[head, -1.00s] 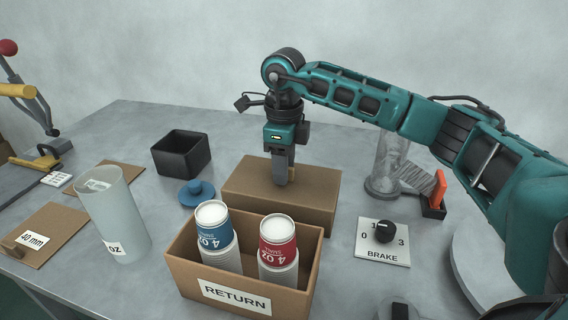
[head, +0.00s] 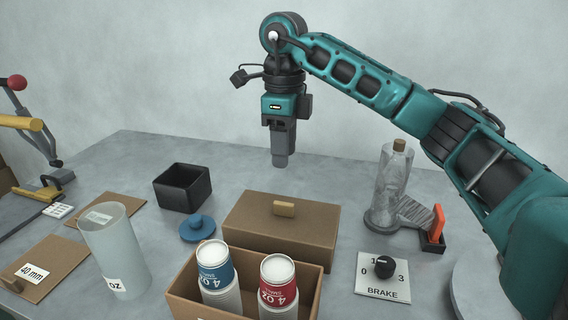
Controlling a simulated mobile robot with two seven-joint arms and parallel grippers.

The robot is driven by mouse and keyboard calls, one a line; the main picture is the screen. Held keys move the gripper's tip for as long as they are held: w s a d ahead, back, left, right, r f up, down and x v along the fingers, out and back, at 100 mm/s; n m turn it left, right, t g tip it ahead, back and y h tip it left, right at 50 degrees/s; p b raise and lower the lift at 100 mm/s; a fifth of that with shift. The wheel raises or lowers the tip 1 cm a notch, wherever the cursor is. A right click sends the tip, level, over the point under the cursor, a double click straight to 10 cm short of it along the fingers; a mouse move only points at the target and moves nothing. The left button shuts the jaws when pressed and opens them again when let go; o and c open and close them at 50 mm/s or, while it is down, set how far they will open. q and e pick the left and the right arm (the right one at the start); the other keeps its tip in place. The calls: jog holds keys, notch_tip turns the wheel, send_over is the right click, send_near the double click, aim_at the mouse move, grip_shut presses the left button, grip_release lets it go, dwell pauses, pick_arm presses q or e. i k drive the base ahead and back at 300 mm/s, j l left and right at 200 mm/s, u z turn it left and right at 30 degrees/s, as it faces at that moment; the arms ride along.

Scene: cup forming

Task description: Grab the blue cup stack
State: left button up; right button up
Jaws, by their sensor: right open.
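The blue cup stack (head: 215,270) stands upright in the left part of an open cardboard box (head: 187,288). Its top cup has a blue band and white base, with white cups below. A red-banded cup stack (head: 278,282) stands beside it on the right in the same box. My right gripper (head: 280,162) points down, empty, in the air above and behind the closed brown box. It is well apart from the blue stack. My left gripper is not in view.
A closed brown box with a wooden knob (head: 283,225) stands behind the open box. A blue lid (head: 197,228), a black bin (head: 183,187) and a clear tube (head: 115,250) are to the left.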

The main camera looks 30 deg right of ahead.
aim_at(218, 282)
jog(key=k+j, duration=0.8)
jog(key=k, duration=0.05)
